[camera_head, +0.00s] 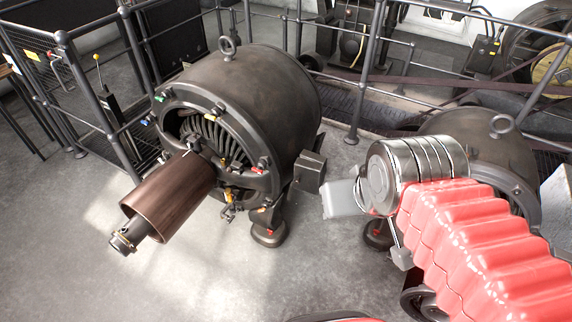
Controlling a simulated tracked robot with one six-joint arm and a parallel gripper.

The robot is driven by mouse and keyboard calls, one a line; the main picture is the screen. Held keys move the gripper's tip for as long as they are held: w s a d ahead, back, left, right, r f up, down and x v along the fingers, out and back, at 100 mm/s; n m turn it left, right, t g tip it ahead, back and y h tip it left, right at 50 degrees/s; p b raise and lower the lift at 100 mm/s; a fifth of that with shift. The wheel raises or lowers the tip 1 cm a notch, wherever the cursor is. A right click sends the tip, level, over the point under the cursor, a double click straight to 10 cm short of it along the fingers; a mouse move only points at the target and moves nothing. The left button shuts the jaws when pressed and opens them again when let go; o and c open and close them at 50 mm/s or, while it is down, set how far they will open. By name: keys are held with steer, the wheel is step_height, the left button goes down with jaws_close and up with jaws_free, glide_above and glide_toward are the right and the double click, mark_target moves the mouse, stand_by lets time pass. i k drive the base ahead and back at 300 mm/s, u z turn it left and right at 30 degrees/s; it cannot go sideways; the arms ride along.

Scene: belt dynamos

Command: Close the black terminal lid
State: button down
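A dark box-like terminal part (310,171) sticks out from the right side of the large black dynamo (270,90), low on its housing. Its upper and front faces show. At this size I cannot tell which piece is the lid or how far open it stands. My arm comes in from the lower right, with a red ribbed sleeve and a silver ribbed joint. A pale grey block, seemingly part of my gripper (341,198), points left from that joint. It appears just right of and below the terminal box, with a small gap in the picture. My fingers are not clearly visible.
A wooden-brown pulley (170,195) on a shaft juts toward the lower left. A second dynamo (480,150) stands partly behind my arm. Dark railings (360,75) run behind the machines. The grey floor (240,285) is clear in front.

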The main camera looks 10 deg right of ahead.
mark_target(307, 174)
steer(key=i, duration=1.05)
steer(key=u, duration=2.1)
